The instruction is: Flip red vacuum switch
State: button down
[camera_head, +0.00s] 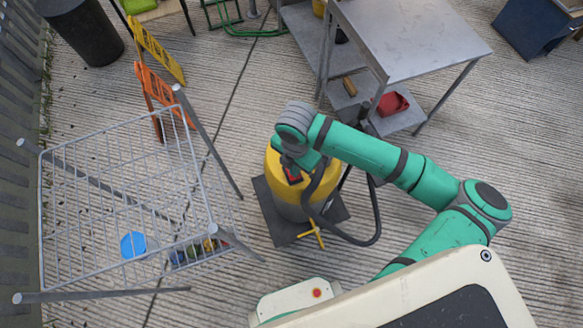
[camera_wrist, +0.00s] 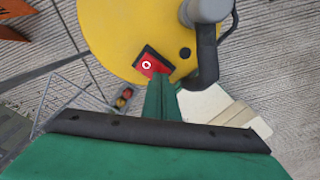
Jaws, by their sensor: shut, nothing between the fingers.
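The red vacuum switch (camera_wrist: 153,64) sits in a black frame on the round yellow top of the vacuum (camera_wrist: 105,30). A white ring mark shows on it in the wrist view. In the head view the switch (camera_head: 294,176) is a small red patch on the yellow and grey vacuum (camera_head: 275,165), partly covered by my arm. My gripper (camera_wrist: 160,84) is shut and empty. Its tips appear right by the lower edge of the switch in the wrist view; I cannot tell whether they touch it. In the head view my gripper's fingers are hard to make out above the vacuum.
A black hose (camera_head: 375,215) curls beside the vacuum, which stands on a dark base plate (camera_head: 270,215). A wire rack (camera_head: 100,150) stands to the left. A metal table (camera_head: 410,35) stands at the upper right. Orange and yellow warning signs (camera_head: 160,90) are at the upper left.

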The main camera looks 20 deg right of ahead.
jog(key=shift+r, duration=2.85)
